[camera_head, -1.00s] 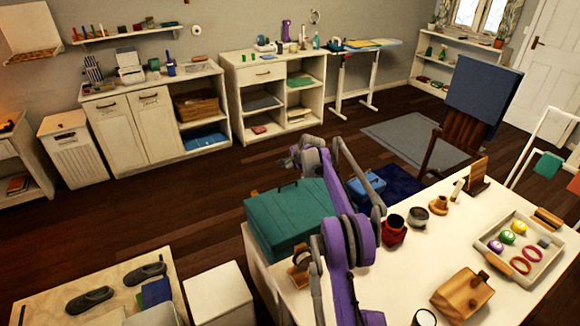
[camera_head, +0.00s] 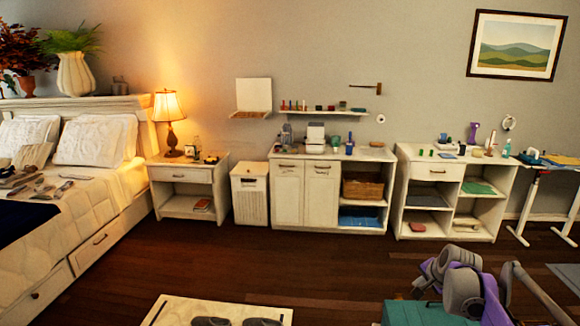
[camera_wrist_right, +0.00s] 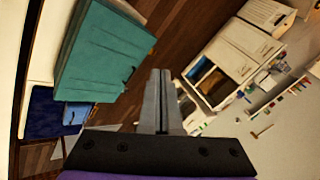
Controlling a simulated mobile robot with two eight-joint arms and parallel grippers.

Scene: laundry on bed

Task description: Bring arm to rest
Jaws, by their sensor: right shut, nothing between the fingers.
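My right arm, purple and grey, shows at the lower right of the head view, folded above a teal case (camera_head: 408,313). Its gripper (camera_head: 424,276) is small there, at the left end of the arm. In the right wrist view the gripper (camera_wrist_right: 160,75) has its two grey fingers pressed together with nothing between them. The teal case (camera_wrist_right: 100,52) lies beyond the fingers to the upper left, apart from them. My left gripper is not in view.
A bed (camera_head: 75,215) with clothing on it stands at the left. A nightstand (camera_head: 182,178), a white hamper (camera_head: 250,196), a cabinet (camera_head: 303,193) and a shelf unit (camera_head: 450,190) line the wall. A low bench (camera_head: 170,314) with dark shoes is at the bottom. Dark floor between is clear.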

